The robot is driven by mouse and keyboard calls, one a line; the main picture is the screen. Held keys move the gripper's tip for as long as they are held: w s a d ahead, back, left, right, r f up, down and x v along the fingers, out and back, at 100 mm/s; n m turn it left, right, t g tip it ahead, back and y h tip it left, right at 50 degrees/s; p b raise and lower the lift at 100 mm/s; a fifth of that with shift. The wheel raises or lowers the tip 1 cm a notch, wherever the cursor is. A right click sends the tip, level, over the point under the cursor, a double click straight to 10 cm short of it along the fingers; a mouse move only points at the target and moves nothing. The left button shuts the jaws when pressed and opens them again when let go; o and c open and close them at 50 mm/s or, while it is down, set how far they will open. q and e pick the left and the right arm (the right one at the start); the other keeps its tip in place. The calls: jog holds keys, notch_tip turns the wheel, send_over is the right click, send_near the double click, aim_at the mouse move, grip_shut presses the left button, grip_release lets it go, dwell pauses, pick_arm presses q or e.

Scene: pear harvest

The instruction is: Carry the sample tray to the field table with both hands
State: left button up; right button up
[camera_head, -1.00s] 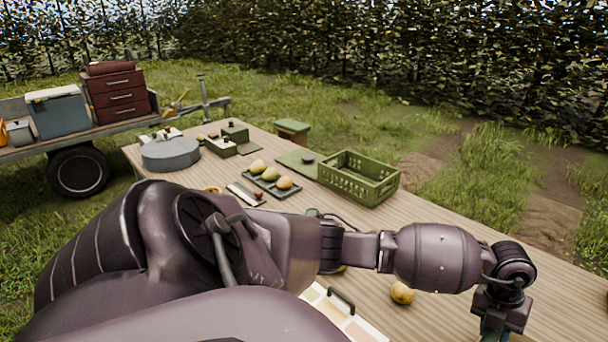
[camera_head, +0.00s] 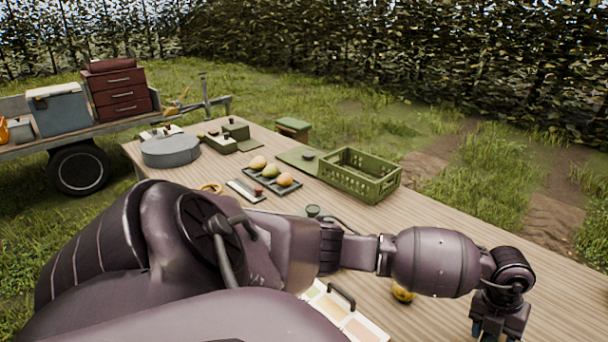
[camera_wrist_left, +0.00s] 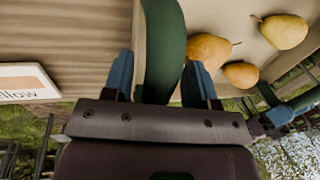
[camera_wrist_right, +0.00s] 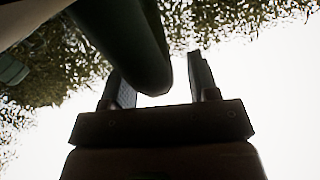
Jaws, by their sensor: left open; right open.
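The sample tray shows only in part. In the left wrist view its pale surface (camera_wrist_left: 240,15) carries several yellow pears (camera_wrist_left: 283,31), and a dark green curved handle (camera_wrist_left: 166,45) lies between the blue fingers of my left gripper (camera_wrist_left: 160,80). That gripper is open around the handle. In the right wrist view my right gripper (camera_wrist_right: 160,85) is open, with a dark green bar (camera_wrist_right: 125,40), apparently the other handle, between its fingers. The field table (camera_head: 440,225) is wooden. In the head view my left gripper (camera_head: 498,330) is at the lower right edge; the tray is out of view.
On the table stand a green crate (camera_head: 360,180), a small dark tray of pears (camera_head: 272,187), a grey round device (camera_head: 170,152) and a colour chart (camera_head: 358,328). A yellow fruit (camera_head: 403,293) lies partly behind my arm. The table's right part looks clear.

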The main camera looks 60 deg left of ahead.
pick_arm(q)
notch_tip(320, 180, up, 12)
jog(key=a, duration=0.2)
jog(key=shift+s, duration=0.2)
pick_arm(e)
jog(key=v, duration=1.2)
pick_arm(q)
jog(key=shift+a, duration=0.15)
jog(key=a+r+p, duration=0.3)
jog(key=a+r, duration=0.1)
jog(key=shift+s+r, duration=0.25)
jog(key=shift+r, duration=0.1)
pick_arm(e)
notch_tip(320, 180, up, 5)
jog(key=shift+w+f, duration=0.1)
jog(key=shift+f, duration=0.15)
jog(key=shift+d, duration=0.1)
pick_arm(q)
jog(key=shift+r+p, duration=0.85)
pick_arm(e)
jog(key=d+v, duration=0.1)
jog(key=v, duration=0.6)
jog(key=shift+w+d, duration=0.25)
jog(key=shift+d, duration=0.05)
